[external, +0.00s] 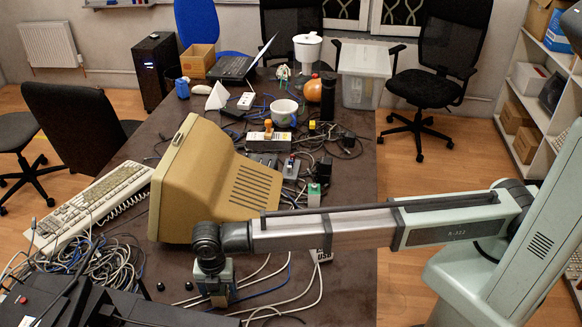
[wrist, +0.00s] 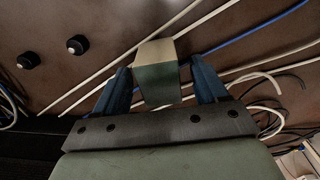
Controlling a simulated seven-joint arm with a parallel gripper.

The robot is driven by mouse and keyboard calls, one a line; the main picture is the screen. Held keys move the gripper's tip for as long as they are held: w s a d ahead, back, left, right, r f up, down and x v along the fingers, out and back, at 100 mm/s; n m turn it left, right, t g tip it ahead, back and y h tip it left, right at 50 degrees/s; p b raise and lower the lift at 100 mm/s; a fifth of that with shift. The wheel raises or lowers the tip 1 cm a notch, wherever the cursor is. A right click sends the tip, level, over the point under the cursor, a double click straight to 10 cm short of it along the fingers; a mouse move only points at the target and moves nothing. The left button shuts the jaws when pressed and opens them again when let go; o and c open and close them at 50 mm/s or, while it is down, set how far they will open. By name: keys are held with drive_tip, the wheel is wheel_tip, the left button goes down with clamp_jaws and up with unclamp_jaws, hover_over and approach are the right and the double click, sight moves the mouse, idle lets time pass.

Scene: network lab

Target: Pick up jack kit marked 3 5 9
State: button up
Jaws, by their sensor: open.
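In the wrist view, a small block (wrist: 157,82) with a beige top and a dark green side sits between the two blue fingers of my gripper (wrist: 160,76). The fingers are apart, one on each side of it, with a narrow gap showing. No marking is readable on it, so I cannot tell whether it is the jack kit marked 3 5 9. In the external view, my gripper (external: 218,292) points down low over the near part of the table, among cables, and mostly hides whatever is between its fingers. A small green-and-white box (external: 314,194) stands farther back on the table.
A beige monitor (external: 215,185) stands behind my gripper, with a keyboard (external: 95,205) to its left. Cables (wrist: 105,68) run beside the block. Two black knobs (wrist: 77,44) lie to its left. A black device (external: 60,305) occupies the near left. The table's far part is cluttered.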

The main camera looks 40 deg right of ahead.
drive_tip(key=shift+f, duration=0.1)
drive_tip(key=shift+c, duration=0.3)
drive_tip(key=c, duration=1.1)
drive_tip(key=shift+o, duration=0.2)
